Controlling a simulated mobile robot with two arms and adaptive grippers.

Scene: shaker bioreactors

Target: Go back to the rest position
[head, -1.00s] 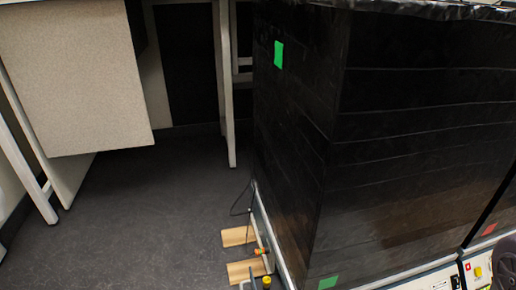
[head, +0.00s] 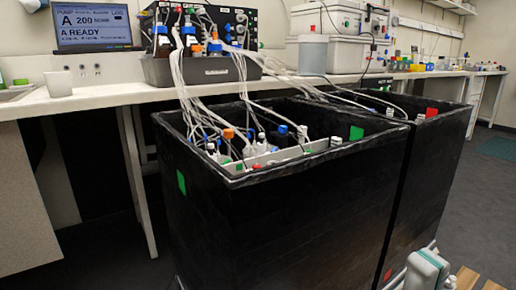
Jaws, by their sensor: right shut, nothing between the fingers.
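My right gripper (head: 428,270) shows only in part, as a pale grey rounded body at the bottom edge, right of centre, in the head view. It is low in front of the black boxes and holds nothing; its fingertips are hard to make out. My left gripper is not in view. The large black box (head: 290,225) in the middle is open at the top and holds bottles with coloured caps and white tubes. A second black box (head: 437,165) stands right behind it.
A long bench (head: 95,98) runs along the back with a monitor (head: 93,27), a white cup (head: 58,83) and a tray of bottles (head: 205,70). Tubes hang from the bench into the box. Dark floor (head: 485,215) is free at the right.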

